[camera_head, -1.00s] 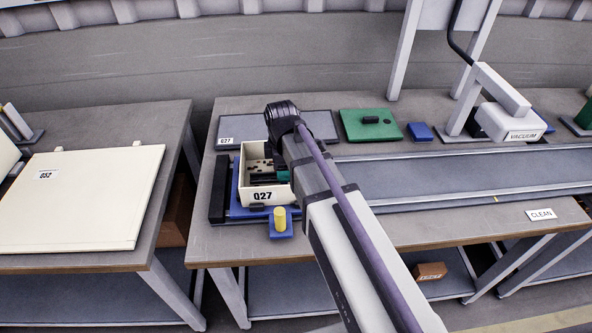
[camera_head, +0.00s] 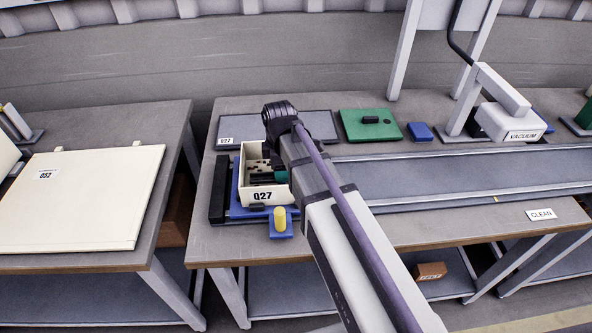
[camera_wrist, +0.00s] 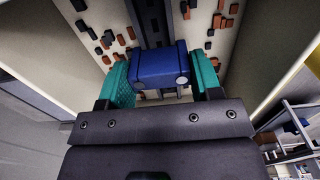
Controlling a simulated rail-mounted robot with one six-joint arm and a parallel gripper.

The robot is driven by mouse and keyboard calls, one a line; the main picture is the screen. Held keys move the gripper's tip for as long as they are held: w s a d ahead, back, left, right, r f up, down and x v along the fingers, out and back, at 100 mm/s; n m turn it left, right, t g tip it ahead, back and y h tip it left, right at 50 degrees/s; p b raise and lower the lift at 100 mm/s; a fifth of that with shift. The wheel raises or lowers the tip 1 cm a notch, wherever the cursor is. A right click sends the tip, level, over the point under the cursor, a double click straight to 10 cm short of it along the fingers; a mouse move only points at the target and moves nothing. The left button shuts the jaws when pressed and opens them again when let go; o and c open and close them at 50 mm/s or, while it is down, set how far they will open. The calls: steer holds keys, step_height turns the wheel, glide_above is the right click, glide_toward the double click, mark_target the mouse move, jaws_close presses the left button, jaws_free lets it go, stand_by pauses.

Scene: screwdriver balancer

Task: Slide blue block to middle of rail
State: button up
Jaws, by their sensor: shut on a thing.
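In the wrist view the blue block (camera_wrist: 160,66) sits between the two teal fingertips of my gripper (camera_wrist: 162,80), which is shut on it. A dark rail (camera_wrist: 159,18) runs behind the block toward the top of the picture. In the head view a teal finger (camera_head: 281,176) shows inside the cream box (camera_head: 263,197) marked Q27. The blue block is not clearly visible there, hidden by my arm and gripper. I cannot tell how far along the rail the block is.
Dark and orange pieces (camera_wrist: 104,38) dot the cream surfaces beside the rail. A yellow peg (camera_head: 279,218) on a blue base stands in front of the box. A long grey track (camera_head: 460,174) runs right. A green plate (camera_head: 372,133) and the vacuum unit (camera_head: 508,121) stand behind it.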

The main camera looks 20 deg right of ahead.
steer(key=shift+w+a, duration=0.1)
steer(key=shift+a, duration=0.4)
stand_by(0.8)
stand_by(0.4)
steer(key=o, duration=1)
steer(key=shift+d+r, duration=0.1)
steer(key=shift+r, duration=0.05)
steer(key=shift+r+p, duration=0.85)
steer(key=shift+p, duration=0.15)
steer(key=shift+r, duration=0.1)
steer(key=r+p, duration=0.5)
steer(key=shift+d+r, duration=0.1)
steer(key=shift+d, duration=0.3)
steer(key=shift+f, duration=0.2)
